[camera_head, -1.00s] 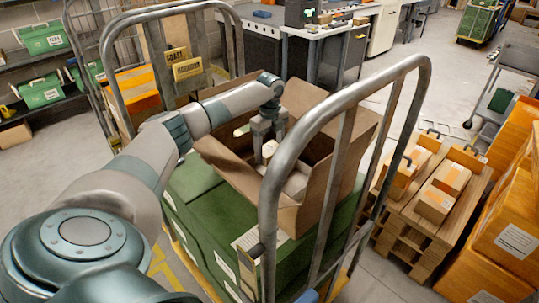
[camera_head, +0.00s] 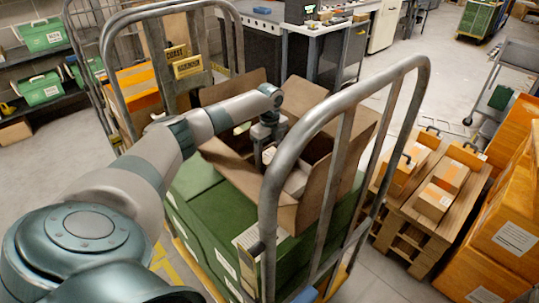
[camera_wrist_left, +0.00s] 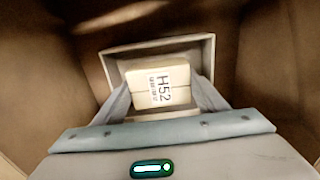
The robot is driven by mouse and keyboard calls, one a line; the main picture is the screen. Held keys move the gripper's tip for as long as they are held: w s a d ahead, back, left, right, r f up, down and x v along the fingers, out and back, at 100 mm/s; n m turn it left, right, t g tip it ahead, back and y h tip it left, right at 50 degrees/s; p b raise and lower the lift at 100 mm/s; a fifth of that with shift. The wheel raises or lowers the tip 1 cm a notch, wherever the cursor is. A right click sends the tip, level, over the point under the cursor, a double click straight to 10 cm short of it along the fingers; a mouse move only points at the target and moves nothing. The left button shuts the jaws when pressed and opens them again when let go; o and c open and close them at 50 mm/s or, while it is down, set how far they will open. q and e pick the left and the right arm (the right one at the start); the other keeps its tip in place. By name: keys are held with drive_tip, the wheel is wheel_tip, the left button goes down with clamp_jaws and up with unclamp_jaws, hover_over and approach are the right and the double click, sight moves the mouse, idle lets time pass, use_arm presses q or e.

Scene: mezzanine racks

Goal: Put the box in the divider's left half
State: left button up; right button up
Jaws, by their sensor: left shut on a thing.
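My left gripper (camera_head: 264,148) reaches down into an open cardboard carton (camera_head: 240,178) on green crates. In the wrist view its two fingers (camera_wrist_left: 161,98) are shut on a small cream box (camera_wrist_left: 145,77) with a white "H52" label. A pale rectangular frame with raised walls (camera_wrist_left: 128,52) surrounds the box in that view; I cannot tell whether the box is inside it or above it. In the head view a pale block-like shape (camera_head: 296,182) shows in the carton, partly behind a cart tube. No divider wall or halves can be clearly made out. My right gripper is not in view.
The carton's raised flaps (camera_head: 309,100) and the cart's grey tubular frame (camera_head: 275,195) stand close around my left arm. A wooden pallet (camera_head: 408,223) with orange boxes is at the right. Green crates (camera_head: 196,180) fill the cart below the carton.

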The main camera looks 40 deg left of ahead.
sight(270, 155)
use_arm(q)
drive_tip(key=o, duration=1.1)
drive_tip(key=shift+r, duration=0.85)
wheel_tip(270, 155, up, 12)
drive_tip(key=b, duration=0.4)
drive_tip(key=shift+f, duration=0.25)
